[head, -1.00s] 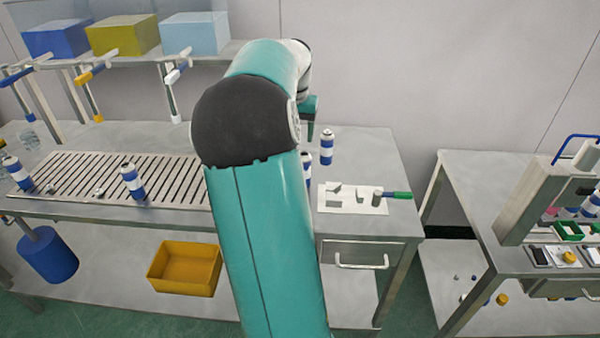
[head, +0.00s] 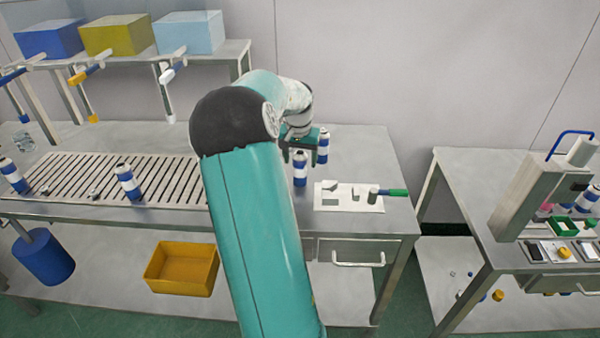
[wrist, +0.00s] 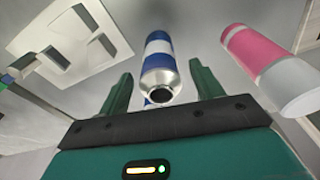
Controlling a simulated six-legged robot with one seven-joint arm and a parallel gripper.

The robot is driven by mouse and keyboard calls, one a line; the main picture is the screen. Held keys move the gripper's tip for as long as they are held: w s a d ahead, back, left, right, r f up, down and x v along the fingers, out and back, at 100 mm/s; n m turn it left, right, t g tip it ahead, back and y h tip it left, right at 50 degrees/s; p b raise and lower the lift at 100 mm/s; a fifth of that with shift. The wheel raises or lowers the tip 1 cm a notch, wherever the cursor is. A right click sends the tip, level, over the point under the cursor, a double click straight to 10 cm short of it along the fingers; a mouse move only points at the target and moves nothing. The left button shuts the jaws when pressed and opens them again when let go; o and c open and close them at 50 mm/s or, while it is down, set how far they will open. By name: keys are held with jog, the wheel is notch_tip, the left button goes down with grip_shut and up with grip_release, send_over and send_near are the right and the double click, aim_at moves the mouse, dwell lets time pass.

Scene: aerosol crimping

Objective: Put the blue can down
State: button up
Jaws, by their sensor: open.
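A blue-and-white can (head: 300,170) stands upright on the left table, just left of the white board. In the wrist view the can (wrist: 160,62) shows its silver top between my two green fingers, with a gap on each side. My gripper (head: 299,157) is open and over the can; it also shows in the wrist view (wrist: 162,88). A second blue-and-white can (head: 323,144) stands just behind and to the right. A pink-and-white can (wrist: 272,62) is right of my fingers in the wrist view; it is not visible in the head view.
A white board (head: 347,203) with grey pieces and a green-handled tool (head: 390,192) lies to the right. A slotted conveyor (head: 75,170) with blue-and-white cans is on the left. A press (head: 540,200) stands on the right table. Bare tabletop lies behind the board.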

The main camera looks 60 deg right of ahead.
aim_at(300, 165)
notch_tip(300, 165, down, 3)
jog(key=shift+d+f, duration=0.1)
jog(key=shift+d, duration=0.05)
jog(key=c, duration=1.2)
jog(key=shift+o, duration=0.2)
jog(key=shift+w, duration=0.1)
jog(key=shift+r, duration=0.2)
jog(key=shift+r, duration=0.55)
jog(key=s+a+r, duration=0.7)
jog(key=a+r, duration=0.4)
jog(key=a, duration=0.1)
jog(key=shift+s+r, duration=0.25)
jog(key=shift+r, duration=0.05)
